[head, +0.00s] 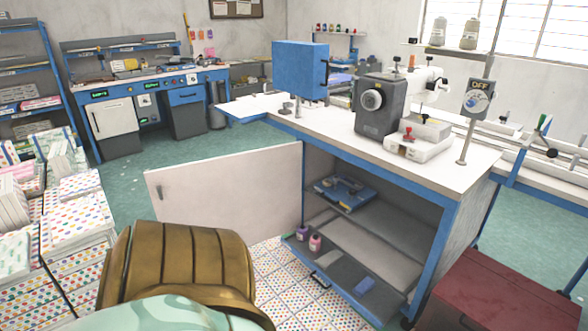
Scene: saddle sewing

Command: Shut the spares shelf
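An open cabinet, which I take to be the spares shelf (443,247), sits under the white sewing table in the head view. Its white door (230,192) stands wide open, swung out to the left of the opening. A small dark handle (159,191) is near the door's far left edge. Inside, a blue tray with tools (345,193) lies on the upper shelf. Neither of my grippers is in view.
A dark red chest (495,292) stands at the lower right. Stacked dotted boxes (90,220) fill the left. Green floor (165,155) is clear behind the door.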

